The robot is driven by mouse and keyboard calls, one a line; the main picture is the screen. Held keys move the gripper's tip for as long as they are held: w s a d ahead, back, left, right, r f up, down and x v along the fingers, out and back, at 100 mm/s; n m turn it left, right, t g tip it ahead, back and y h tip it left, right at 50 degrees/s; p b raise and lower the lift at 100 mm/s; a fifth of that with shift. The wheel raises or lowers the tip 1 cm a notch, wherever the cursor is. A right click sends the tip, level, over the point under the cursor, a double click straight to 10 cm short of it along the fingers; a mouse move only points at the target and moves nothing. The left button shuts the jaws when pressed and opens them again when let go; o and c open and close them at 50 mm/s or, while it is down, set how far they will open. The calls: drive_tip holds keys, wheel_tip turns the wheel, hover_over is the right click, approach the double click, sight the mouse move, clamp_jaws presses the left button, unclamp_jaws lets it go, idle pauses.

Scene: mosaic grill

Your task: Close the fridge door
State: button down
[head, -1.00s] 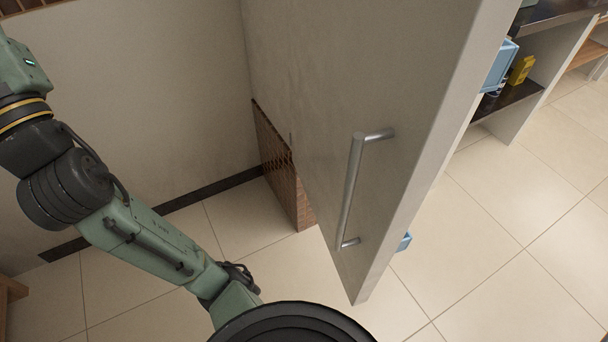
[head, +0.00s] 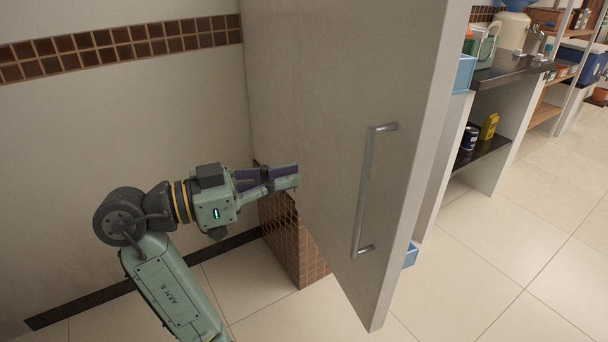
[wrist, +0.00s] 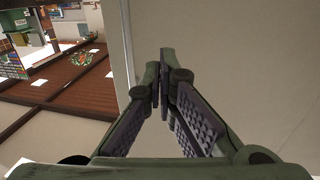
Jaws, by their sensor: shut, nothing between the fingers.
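The fridge door (head: 325,110) is a tall grey panel standing open in the head view, its outer face turned left. A long vertical metal handle (head: 365,190) is fixed near its free edge. My gripper (head: 297,176) is shut and empty, pointing right at the door's outer face, left of the handle. Its tips are at or very close to the face; I cannot tell whether they touch. In the wrist view the closed fingers (wrist: 160,85) meet in front of a plain light surface. The fridge's interior is mostly hidden behind the door.
A tiled wall (head: 120,120) stands behind my arm, with a low brown-tiled block (head: 290,240) below my gripper. Light blue bins (head: 463,74) show past the door edge. Dark-topped shelves (head: 510,68) stand at right. The tiled floor (head: 500,270) at right is clear.

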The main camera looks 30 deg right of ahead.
drive_tip(key=p, duration=0.3)
approach(356, 163)
drive_tip(key=s+d+r, duration=0.3)
drive_tip(key=s+d, duration=0.2)
drive_tip(key=d, duration=0.1)
drive_tip(key=shift+s+d+r, duration=0.1)
drive_tip(key=shift+s+d, duration=0.05)
drive_tip(key=shift+d, duration=0.1)
